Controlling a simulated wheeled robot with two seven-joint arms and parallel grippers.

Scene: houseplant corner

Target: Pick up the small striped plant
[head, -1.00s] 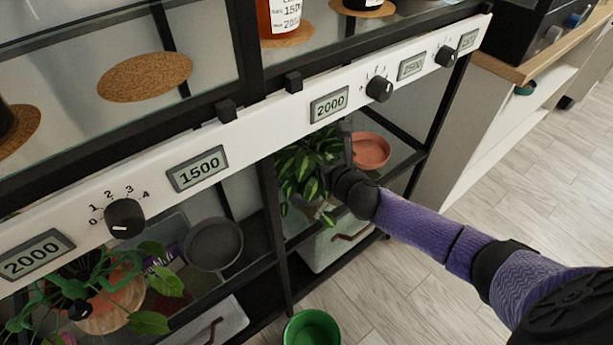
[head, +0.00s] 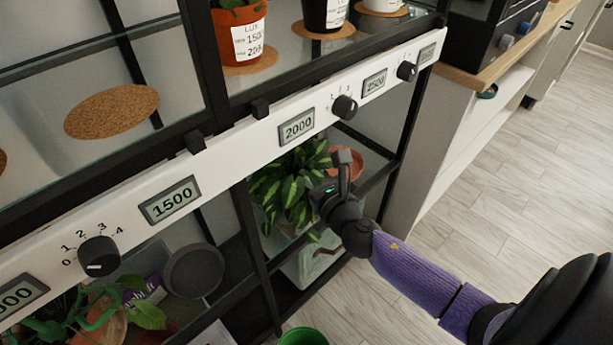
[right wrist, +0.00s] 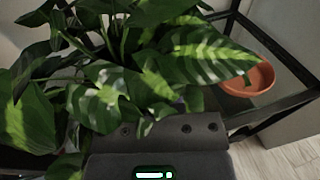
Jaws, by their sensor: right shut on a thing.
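The small striped plant (head: 288,188), with dark green leaves banded in pale green, is in the lower part of the rack, below the 2000 display. Its pale pot is mostly hidden by leaves and my gripper. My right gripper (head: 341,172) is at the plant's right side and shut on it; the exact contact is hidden. In the right wrist view the striped leaves (right wrist: 205,58) fill much of the picture, over and beyond the gripper (right wrist: 160,128). My left gripper is not in view.
A terracotta saucer (head: 373,163) lies behind and right of the gripper. The rack's white control strip (head: 232,165) and black posts stand close by. Another leafy plant (head: 140,305) and a dark pan (head: 194,271) are lower left. A green pot (head: 303,337) is at the bottom edge.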

